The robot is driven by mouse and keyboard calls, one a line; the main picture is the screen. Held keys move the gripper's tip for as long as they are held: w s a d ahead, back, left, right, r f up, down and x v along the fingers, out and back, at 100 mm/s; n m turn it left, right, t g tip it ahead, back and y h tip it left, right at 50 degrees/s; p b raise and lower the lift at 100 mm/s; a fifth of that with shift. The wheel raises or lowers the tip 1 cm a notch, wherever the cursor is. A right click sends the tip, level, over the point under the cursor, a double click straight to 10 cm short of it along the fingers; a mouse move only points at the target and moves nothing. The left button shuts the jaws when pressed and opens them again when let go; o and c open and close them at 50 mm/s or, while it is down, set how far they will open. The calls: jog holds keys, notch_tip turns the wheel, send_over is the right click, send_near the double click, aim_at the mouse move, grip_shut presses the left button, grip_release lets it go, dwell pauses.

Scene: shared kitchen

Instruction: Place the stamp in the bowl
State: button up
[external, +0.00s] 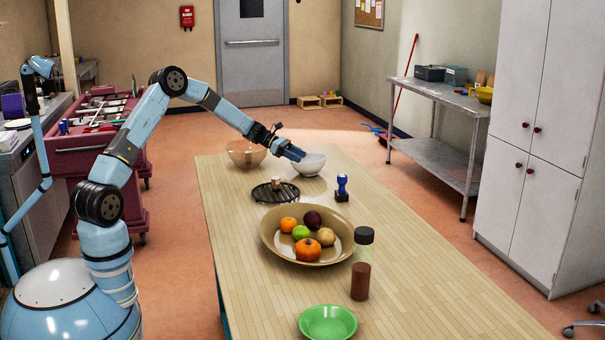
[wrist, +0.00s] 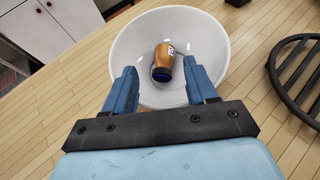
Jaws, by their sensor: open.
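A stamp with a blue handle and dark base (external: 342,187) stands upright on the table, right of and nearer than the white bowl (external: 310,168). My gripper (external: 299,156) is at the white bowl, over its left side. In the wrist view my gripper (wrist: 160,68) is open, its two blue fingers apart over the bowl (wrist: 128,50). A brown, rounded object with a dark blue end and small pale label (wrist: 164,60) lies in the bowl, between and just beyond the fingertips. I cannot tell whether the fingers touch it. The bowl's wall hides it in the external view.
A copper-coloured bowl (external: 239,158) stands left of the white bowl. A black trivet (external: 263,195) carries a small wooden item. Nearer are a wide fruit bowl (external: 279,248), a dark-capped bottle (external: 361,277) and a green bowl (external: 327,325).

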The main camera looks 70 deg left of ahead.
jog(key=shift+r, duration=0.35)
jog(key=v, duration=1.2)
jog(key=shift+r, duration=0.2)
jog(key=s+d+r+m+g+y, duration=0.15)
jog(key=s+d+r+m, duration=0.3)
jog(key=d, duration=0.55)
jog(key=s+d+r+m+g, duration=0.3)
jog(key=s+d+r+m, duration=0.15)
jog(key=d, duration=0.45)
jog(key=s+d+r+m+g+y, duration=0.1)
jog(key=s+d+r+m+g, duration=0.3)
jog(key=d, duration=0.6)
jog(key=s+d+m+t+y, duration=0.1)
jog(key=s+d+m, duration=0.3)
jog(key=s+m, duration=0.4)
jog(key=s+d+m+t+y, duration=0.2)
jog(key=s+m, duration=0.5)
jog(key=s, duration=1.5)
jog(key=shift+s+d+r+m+y, duration=0.45)
jog(key=shift+d+y, duration=0.45)
jog(key=shift+y, duration=0.25)
